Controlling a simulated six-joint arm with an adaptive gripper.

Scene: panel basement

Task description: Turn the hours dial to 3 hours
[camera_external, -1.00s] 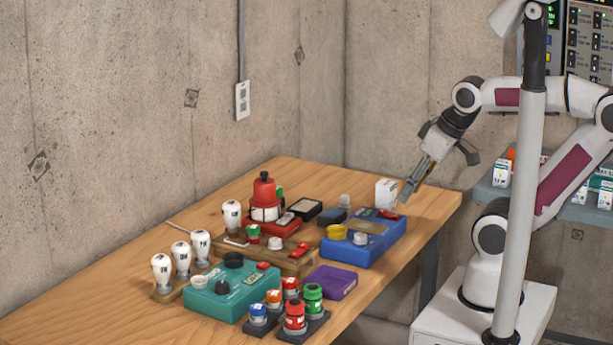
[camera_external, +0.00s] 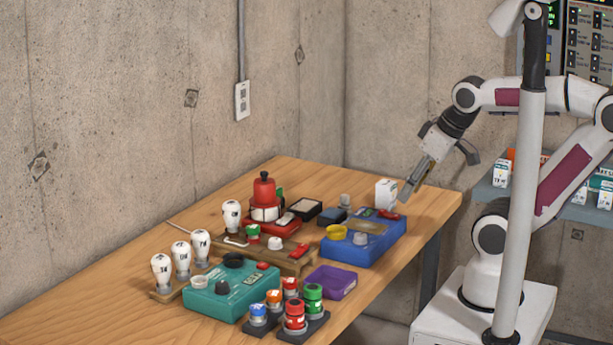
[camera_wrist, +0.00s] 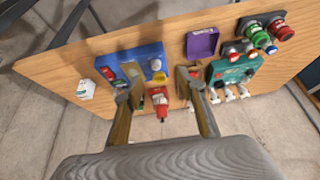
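Several knobs sit on the boxes on the table, but their labels are too small to read, so I cannot tell which is the hours dial or its setting. The teal box (camera_external: 238,303) carries a dark knob, a pale knob and a red part. The blue box (camera_external: 357,252) carries a yellow knob (camera_external: 337,232), a pale knob (camera_external: 360,238) and a red switch. My gripper (camera_external: 407,192) is above the table's right end, by the blue box's far right corner. In the wrist view my gripper (camera_wrist: 160,76) has its two fingers spread apart with nothing held.
A red device (camera_external: 265,190) stands behind a wooden board. A purple tray (camera_external: 332,282), a dark rack with coloured jars (camera_external: 295,320) and white bulbs (camera_external: 181,255) crowd the front and left. A white carton (camera_external: 386,193) stands close to my gripper. Bare tabletop (camera_external: 90,310) lies at the left.

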